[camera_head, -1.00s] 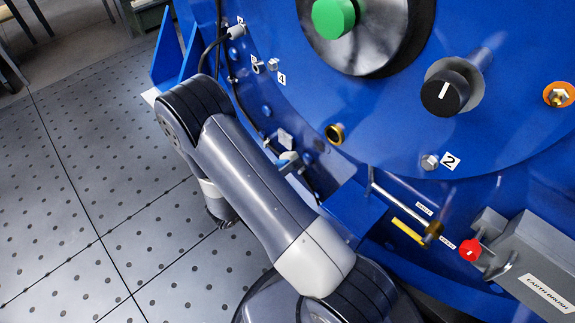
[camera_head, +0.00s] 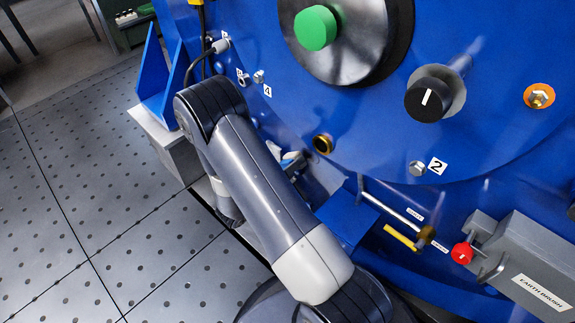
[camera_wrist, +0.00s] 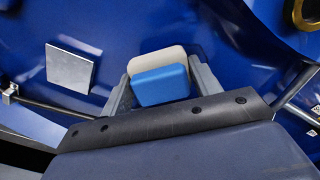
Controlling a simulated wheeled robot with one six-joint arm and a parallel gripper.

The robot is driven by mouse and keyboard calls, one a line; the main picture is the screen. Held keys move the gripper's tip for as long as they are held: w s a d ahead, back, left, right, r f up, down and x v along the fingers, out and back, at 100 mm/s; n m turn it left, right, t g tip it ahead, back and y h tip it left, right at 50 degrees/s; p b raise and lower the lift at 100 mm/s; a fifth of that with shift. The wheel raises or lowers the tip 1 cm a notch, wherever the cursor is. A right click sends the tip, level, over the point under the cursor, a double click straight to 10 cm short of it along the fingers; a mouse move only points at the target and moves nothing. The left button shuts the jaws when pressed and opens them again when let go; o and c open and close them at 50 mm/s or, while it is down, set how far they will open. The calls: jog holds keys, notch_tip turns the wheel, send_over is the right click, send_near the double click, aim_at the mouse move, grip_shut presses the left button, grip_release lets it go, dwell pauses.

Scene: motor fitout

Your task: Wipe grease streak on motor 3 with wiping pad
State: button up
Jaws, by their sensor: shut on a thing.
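The wiping pad, a blue block (camera_wrist: 160,86) with a pale cream layer (camera_wrist: 156,60) on its far side, is between the fingers of my gripper (camera_wrist: 161,88) in the wrist view. My gripper is shut on it. The pad faces the blue motor casing (camera_wrist: 215,30); whether it touches the casing I cannot tell. In the head view a small blue and white shape (camera_head: 292,160), probably the pad, shows just past my forearm, close to the large blue motor (camera_head: 345,120). My gripper is mostly hidden there. I cannot make out a grease streak.
The motor front carries a green knob (camera_head: 315,28), a black knob (camera_head: 428,98), a brass-ringed port (camera_head: 323,144) and numbered bolts. A grey earth brush box (camera_head: 525,265) with a red knob (camera_head: 462,253) is at lower right. A pale square plate (camera_wrist: 70,68) is left of the pad. The floor at left is clear.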

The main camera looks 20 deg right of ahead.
aim_at(322, 166)
jog(key=shift+x, duration=0.9)
dwell(0.3)
jog(key=shift+s+d, duration=0.45)
jog(key=shift+s, duration=0.7)
jog(key=shift+s+d, duration=0.45)
jog(key=shift+s, duration=0.7)
jog(key=shift+s+d, duration=0.45)
jog(key=shift+s, duration=0.7)
jog(key=shift+w, duration=0.1)
jog(key=shift+w+a+p, duration=0.15)
jog(key=shift+w+a, duration=0.3)
jog(key=shift+w, duration=0.7)
jog(key=shift+w+a+p, duration=0.15)
jog(key=shift+w+a, duration=0.3)
jog(key=shift+w, duration=0.65)
jog(key=shift+w+a+p, duration=0.15)
jog(key=shift+w+a, duration=0.3)
jog(key=shift+w, duration=0.7)
jog(key=shift+a+r+p, duration=0.1)
jog(key=shift+r+p, duration=0.2)
jog(key=shift+r, duration=0.05)
jog(key=shift+s+d, duration=0.5)
jog(key=shift+s, duration=0.65)
jog(key=shift+s+d, duration=0.55)
jog(key=shift+s, duration=0.65)
jog(key=shift+s+d, duration=0.5)
jog(key=shift+s, duration=0.65)
jog(key=shift+w, duration=0.1)
